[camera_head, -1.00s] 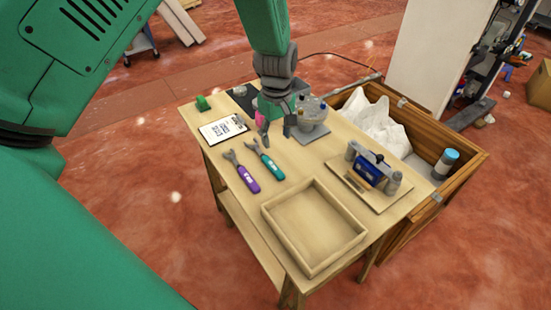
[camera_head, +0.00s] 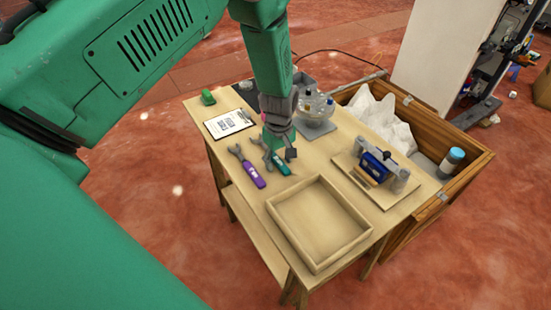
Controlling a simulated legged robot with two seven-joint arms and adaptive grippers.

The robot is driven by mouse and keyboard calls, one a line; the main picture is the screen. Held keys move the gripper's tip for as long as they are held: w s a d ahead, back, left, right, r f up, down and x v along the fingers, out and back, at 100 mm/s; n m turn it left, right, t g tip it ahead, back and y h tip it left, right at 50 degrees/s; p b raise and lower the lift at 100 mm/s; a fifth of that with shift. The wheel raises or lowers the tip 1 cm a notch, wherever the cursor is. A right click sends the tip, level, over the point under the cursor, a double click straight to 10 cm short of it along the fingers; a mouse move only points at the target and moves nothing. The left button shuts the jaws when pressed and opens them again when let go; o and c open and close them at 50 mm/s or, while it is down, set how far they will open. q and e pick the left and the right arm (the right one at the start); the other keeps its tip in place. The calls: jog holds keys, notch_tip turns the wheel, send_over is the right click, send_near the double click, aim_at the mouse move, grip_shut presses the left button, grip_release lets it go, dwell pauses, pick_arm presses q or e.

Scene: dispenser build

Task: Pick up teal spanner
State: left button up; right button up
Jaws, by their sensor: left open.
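The teal spanner (camera_head: 282,167) lies on the wooden table, partly covered by my left gripper. Its grey jaw end shows just left of the gripper. My left gripper (camera_head: 279,156) points down over the spanner with its fingers apart; whether it touches the spanner I cannot tell. A purple spanner (camera_head: 252,173) lies beside the teal one, to its left. My right gripper is not in view.
An empty wooden tray (camera_head: 318,258) is at the table's near end. A board with a blue device (camera_head: 374,165) stands at the right. A clipboard (camera_head: 228,123) and a green object (camera_head: 207,97) lie at the back left. A wooden crate (camera_head: 463,176) adjoins the table's right side.

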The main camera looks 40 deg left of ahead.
pick_arm(q)
grip_shut()
jog(key=shift+d, duration=0.1)
jog(key=shift+r, duration=0.25)
notch_tip(320, 180, up, 10)
jog(key=shift+f+p, duration=0.2)
jog(key=shift+p, duration=0.15)
